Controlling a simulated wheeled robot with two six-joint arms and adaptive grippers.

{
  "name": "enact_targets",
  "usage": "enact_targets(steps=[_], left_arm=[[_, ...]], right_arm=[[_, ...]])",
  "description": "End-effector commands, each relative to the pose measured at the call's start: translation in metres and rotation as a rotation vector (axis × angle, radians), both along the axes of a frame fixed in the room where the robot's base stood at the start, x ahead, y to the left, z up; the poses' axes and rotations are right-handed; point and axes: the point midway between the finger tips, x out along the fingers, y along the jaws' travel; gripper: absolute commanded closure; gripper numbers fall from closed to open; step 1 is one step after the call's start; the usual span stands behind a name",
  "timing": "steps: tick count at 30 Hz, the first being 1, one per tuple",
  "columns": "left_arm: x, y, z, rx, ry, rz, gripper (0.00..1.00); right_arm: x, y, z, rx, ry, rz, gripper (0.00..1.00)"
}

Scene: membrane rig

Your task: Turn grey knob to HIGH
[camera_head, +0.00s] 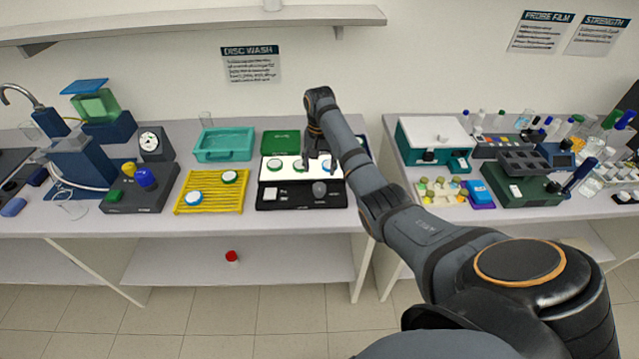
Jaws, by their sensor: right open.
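The grey knob (319,188) is a small rounded knob on the right part of the front of a black device (290,202). The device has a lit white top (283,174) with several small round discs with coloured rims on it. My right gripper (319,164) is open and points down over the right part of the lit top, behind the knob in the picture and apart from it. The knob's marks, including HIGH, are too small to read. My left gripper is out of view.
A yellow rack (213,205) with two discs stands left of the device, and a teal tray (224,145) is behind it. A dark control box (140,197) with a blue knob is further left. A gap separates this bench from the right bench with a white-lidded box (433,132).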

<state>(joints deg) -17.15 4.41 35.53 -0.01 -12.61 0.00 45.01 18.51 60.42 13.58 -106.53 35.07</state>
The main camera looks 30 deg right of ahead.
Motion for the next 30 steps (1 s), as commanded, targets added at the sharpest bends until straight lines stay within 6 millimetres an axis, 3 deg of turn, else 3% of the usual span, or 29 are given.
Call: enact_targets(steps=[4, 10, 15, 22, 30], left_arm=[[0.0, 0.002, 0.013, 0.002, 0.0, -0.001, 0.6], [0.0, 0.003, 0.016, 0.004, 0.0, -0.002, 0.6], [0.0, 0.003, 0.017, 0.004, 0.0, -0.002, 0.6], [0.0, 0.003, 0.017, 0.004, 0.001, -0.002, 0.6], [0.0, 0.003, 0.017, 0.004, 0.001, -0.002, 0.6]], right_arm=[[-0.002, 0.0, -0.031, 0.0, 0.006, 0.0, 0.37], [-0.001, 0.001, -0.068, 0.0, 0.003, 0.002, 0.37], [-0.001, 0.0, -0.081, 0.0, 0.0, 0.001, 0.37], [0.0, 0.0, -0.082, -0.001, -0.001, 0.002, 0.37], [0.0, 0.0, -0.082, -0.001, -0.001, 0.002, 0.71]])
